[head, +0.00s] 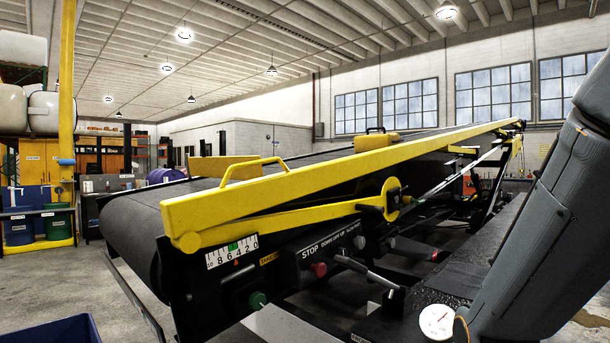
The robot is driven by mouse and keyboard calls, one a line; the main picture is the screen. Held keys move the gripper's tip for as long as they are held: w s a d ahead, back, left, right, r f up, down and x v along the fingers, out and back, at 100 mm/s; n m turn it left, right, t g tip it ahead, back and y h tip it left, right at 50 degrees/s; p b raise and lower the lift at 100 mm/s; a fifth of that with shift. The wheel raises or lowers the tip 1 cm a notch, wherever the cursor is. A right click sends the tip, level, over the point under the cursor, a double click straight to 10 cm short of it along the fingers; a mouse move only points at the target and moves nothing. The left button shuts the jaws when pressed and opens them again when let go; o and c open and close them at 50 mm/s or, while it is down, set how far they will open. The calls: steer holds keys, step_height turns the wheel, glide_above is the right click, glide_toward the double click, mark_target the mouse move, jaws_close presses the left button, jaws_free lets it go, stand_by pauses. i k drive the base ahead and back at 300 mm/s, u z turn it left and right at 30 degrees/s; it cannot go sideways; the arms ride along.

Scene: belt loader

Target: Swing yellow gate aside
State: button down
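A yellow tubular frame (68,105) stands at the far left in the head view and looks like the yellow gate. It has a tall upright, a low horizontal tube near the floor and a rounded lower corner. A short blue sleeve (66,162) sits on the upright at about mid-height. The frame's left side and top run out of the picture, so its hinge is hidden. My gripper is not in view; only a grey link of my arm shows at the right.
The belt loader (340,175), with yellow rails and a black belt, fills the middle and right. Its control panel (318,262) faces me. Blue and green drums (18,230) stand behind the frame. A blue bin (55,332) is at the lower left. Bare floor (45,285) lies between.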

mark_target(215, 166)
steer(key=z, duration=0.65)
steer(key=i, duration=0.9)
steer(key=u, duration=2.2)
